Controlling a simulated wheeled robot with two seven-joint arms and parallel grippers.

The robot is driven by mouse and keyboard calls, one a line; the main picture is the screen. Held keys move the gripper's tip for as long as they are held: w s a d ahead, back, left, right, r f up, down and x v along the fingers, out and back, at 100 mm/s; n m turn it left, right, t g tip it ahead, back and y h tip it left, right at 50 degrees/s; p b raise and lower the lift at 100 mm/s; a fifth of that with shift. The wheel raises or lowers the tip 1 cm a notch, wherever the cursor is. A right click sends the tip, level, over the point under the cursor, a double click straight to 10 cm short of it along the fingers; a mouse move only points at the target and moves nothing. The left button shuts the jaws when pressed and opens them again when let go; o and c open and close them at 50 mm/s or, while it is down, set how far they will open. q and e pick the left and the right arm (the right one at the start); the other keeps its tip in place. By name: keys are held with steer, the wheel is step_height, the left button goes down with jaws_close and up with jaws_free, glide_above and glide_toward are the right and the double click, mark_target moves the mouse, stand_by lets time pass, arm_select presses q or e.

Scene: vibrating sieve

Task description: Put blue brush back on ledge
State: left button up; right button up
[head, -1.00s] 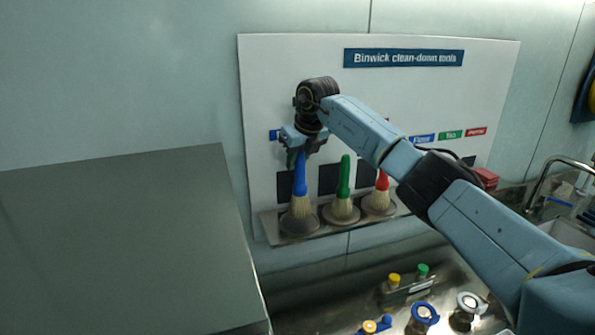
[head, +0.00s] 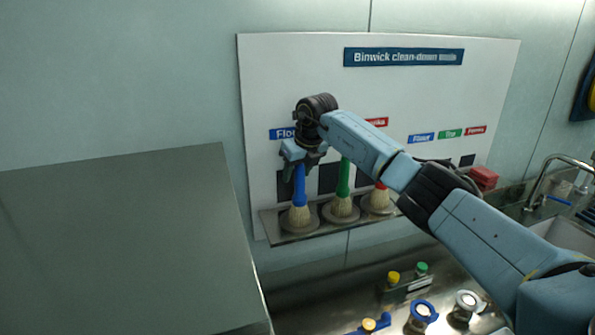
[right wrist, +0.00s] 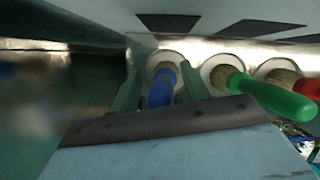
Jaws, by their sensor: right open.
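The blue brush (head: 300,190) stands upright, bristles down, on the left round seat of the ledge (head: 290,238) under the tool board. My right gripper (head: 301,158) is at the top of its blue handle. In the right wrist view, its two fingers (right wrist: 160,88) are apart on either side of the blue handle (right wrist: 161,90), so it is open around the brush. Whether a finger still touches the handle I cannot tell. My left gripper is not in view.
A green brush (head: 343,185) and a red brush (head: 380,200) stand close to the right on the same ledge. A large grey box-like surface (head: 120,230) fills the left. Yellow and green capped bottles (head: 393,278) stand on the counter below.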

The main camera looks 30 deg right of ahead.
steer(key=shift+r, duration=0.45)
steer(key=b+v, duration=0.3)
steer(key=v, duration=0.8)
steer(key=shift+s+r, duration=0.2)
